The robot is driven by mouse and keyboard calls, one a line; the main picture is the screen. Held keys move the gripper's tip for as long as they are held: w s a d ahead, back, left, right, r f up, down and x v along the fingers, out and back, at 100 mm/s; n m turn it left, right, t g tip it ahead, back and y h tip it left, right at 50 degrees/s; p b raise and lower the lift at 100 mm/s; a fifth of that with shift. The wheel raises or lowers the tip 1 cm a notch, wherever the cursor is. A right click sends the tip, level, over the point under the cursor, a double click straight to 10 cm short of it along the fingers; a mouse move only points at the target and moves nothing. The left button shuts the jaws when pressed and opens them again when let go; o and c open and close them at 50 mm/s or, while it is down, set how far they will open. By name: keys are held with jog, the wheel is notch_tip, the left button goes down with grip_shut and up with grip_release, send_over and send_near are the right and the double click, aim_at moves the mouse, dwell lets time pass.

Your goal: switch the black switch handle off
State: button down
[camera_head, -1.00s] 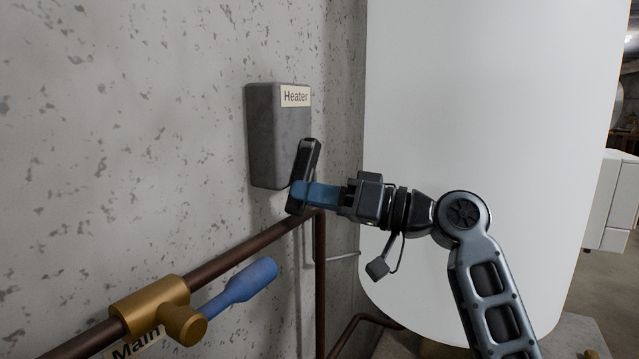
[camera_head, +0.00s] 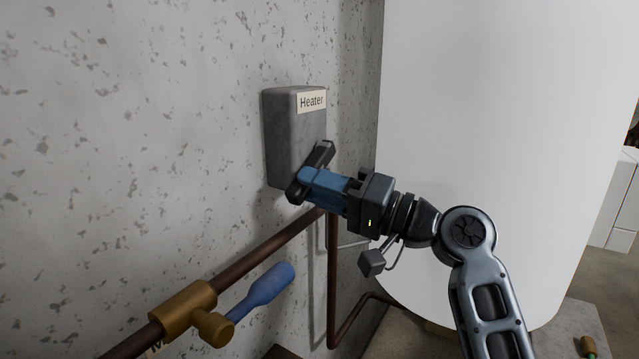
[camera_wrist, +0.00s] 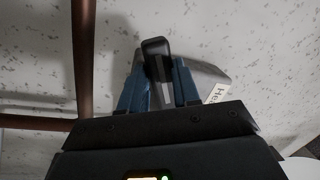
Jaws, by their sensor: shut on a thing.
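The black switch handle (camera_head: 318,160) sits on the front of the grey box labelled Heater (camera_head: 290,130), on the speckled wall. It is tilted, its upper end leaning to the right in the head view. My gripper (camera_head: 306,180) has its blue fingers shut on the handle's lower part. In the wrist view the black handle (camera_wrist: 156,62) stands between the two blue fingers (camera_wrist: 158,88). The fingers hide part of the handle and the lower corner of the box.
A brown pipe (camera_head: 255,255) runs below the box, with a brass valve (camera_head: 190,312) and its blue lever (camera_head: 265,285) at the lower left. A large white tank (camera_head: 480,120) stands close on the right, behind my arm.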

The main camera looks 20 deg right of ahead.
dwell(0.3)
jog(key=c, duration=0.8)
grip_release()
jog(key=b+v, duration=0.2)
jog(key=v, duration=0.5)
jog(key=shift+s+d, duration=0.25)
jog(key=shift+d, duration=0.05)
jog(key=shift+f, duration=0.1)
